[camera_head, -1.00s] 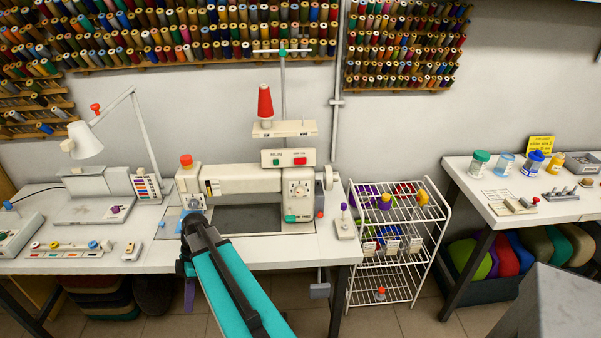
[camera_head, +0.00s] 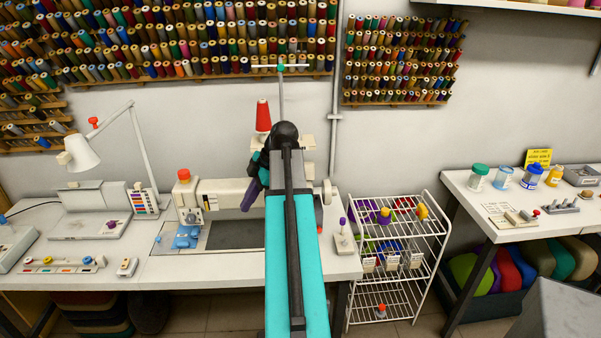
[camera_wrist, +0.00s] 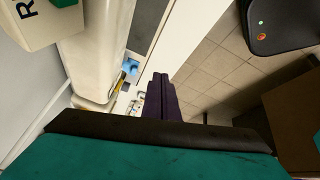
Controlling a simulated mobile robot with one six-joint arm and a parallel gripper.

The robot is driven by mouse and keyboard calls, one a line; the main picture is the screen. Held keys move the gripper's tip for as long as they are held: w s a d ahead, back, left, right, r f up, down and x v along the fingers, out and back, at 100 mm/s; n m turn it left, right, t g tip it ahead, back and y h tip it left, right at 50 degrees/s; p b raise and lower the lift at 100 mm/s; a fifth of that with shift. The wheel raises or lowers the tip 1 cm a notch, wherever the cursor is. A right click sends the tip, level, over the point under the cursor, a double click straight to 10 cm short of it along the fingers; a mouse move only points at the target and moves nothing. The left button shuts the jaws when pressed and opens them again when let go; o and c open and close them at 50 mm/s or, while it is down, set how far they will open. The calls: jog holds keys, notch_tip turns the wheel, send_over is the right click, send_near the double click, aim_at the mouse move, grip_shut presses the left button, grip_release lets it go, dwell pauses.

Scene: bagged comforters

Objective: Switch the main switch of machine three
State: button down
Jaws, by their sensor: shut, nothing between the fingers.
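A cream sewing machine (camera_head: 215,188) stands on the middle table (camera_head: 205,267), with a red knob (camera_head: 183,175) on its left end. My arm hides most of its right end in the head view. A cream box with the letter R (camera_wrist: 28,20) and part of a green button (camera_wrist: 64,3) shows at the upper left of the wrist view. No number or main switch can be made out. My gripper (camera_head: 250,196) has purple fingers, shut and empty, near the machine's horizontal arm. In the wrist view the fingertips (camera_wrist: 161,76) are together beside the machine body, touching nothing visible.
A red thread cone (camera_head: 263,115) stands behind my arm. A white wire rack (camera_head: 398,265) stands right of the table. A second table (camera_head: 530,200) with jars is at the far right. A lamp (camera_head: 80,152) stands at the left. Spools fill the wall racks above.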

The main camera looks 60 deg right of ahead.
jog(key=s+d+r+m+t+h, duration=0.2)
jog(key=s+d+r+m+h, duration=0.1)
jog(key=s+d+r, duration=0.9)
jog(key=s+r+b, duration=0.1)
jog(key=s+r, duration=0.2)
jog(key=s, duration=0.2)
jog(key=shift+d+h, duration=0.35)
jog(key=shift+h, duration=0.05)
jog(key=shift+w+f, duration=0.1)
jog(key=shift+w+d+r+p+x, duration=0.2)
jog(key=shift+d+p+x, duration=0.35)
jog(key=shift+x, duration=1.55)
jog(key=shift+w+d+r+p+x, duration=0.15)
jog(key=shift+d+p+x, duration=0.35)
jog(key=shift+x, duration=1.6)
jog(key=shift+w+d+r+p+x, duration=0.1)
jog(key=shift+w+d+p+x, duration=0.4)
jog(key=shift+x, duration=1.6)
jog(key=shift+s+a, duration=0.15)
jog(key=shift+s, duration=0.25)
